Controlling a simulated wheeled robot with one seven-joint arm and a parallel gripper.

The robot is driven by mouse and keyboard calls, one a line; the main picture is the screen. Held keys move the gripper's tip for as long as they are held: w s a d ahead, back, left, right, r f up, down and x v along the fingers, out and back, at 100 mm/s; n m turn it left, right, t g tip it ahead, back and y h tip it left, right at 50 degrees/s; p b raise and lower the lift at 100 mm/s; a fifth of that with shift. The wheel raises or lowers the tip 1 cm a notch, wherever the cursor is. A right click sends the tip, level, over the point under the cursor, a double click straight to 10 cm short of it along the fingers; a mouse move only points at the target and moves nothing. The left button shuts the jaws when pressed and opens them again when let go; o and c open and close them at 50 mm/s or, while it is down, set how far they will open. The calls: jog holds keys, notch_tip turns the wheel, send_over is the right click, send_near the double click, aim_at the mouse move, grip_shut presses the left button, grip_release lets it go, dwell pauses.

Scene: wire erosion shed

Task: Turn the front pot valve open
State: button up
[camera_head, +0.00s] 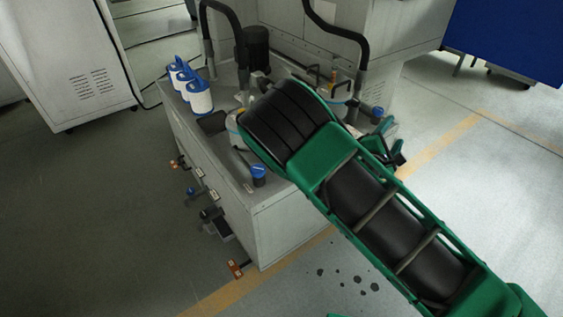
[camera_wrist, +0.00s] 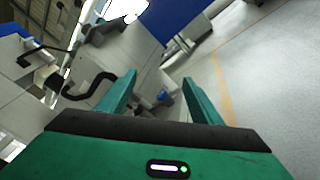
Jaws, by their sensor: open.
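The valves are on a grey tank cabinet (camera_head: 285,222). A blue-topped fitting (camera_head: 258,174) stands at its front top edge, and another blue-topped fitting (camera_head: 377,113) is on its right side. Several handles, including a blue one (camera_head: 190,192) and an orange lever (camera_head: 236,268), stick out of its left face. I cannot tell which is the front pot valve. My gripper (camera_head: 388,146) is beside the cabinet's right side, partly hidden by my arm. In the wrist view my gripper (camera_wrist: 160,80) is open and empty; a small blue part (camera_wrist: 163,95) shows between its fingers, farther off.
White canisters with blue tops (camera_head: 199,96) and a black motor (camera_head: 256,45) stand on the cabinet. Black hoses (camera_head: 345,34) rise behind them. A large grey machine (camera_head: 400,30) is behind. The floor is open at left and right, with a yellow line (camera_head: 440,145).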

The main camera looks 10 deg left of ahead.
jog(key=s+a+f+n+t+y, duration=0.1)
jog(key=s+a+f+n+y, duration=0.1)
jog(key=a+n+y, duration=0.5)
jog(key=s+a+f+n+t+y, duration=0.1)
jog(key=a+f+n+y, duration=0.2)
jog(key=a, duration=0.9)
jog(key=n+g+y, duration=0.5)
jog(key=n+y, duration=0.4)
jog(key=n, duration=0.4)
send_near(256, 165)
jog(key=shift+x, duration=2.3)
jog(key=shift+w+a+f, duration=0.15)
jog(key=shift+w+f, duration=0.15)
jog(key=shift+w, duration=0.05)
jog(key=x, duration=0.5)
jog(key=shift+s+a+r, duration=0.1)
jog(key=shift+x, duration=1)
jog(key=shift+c, duration=0.3)
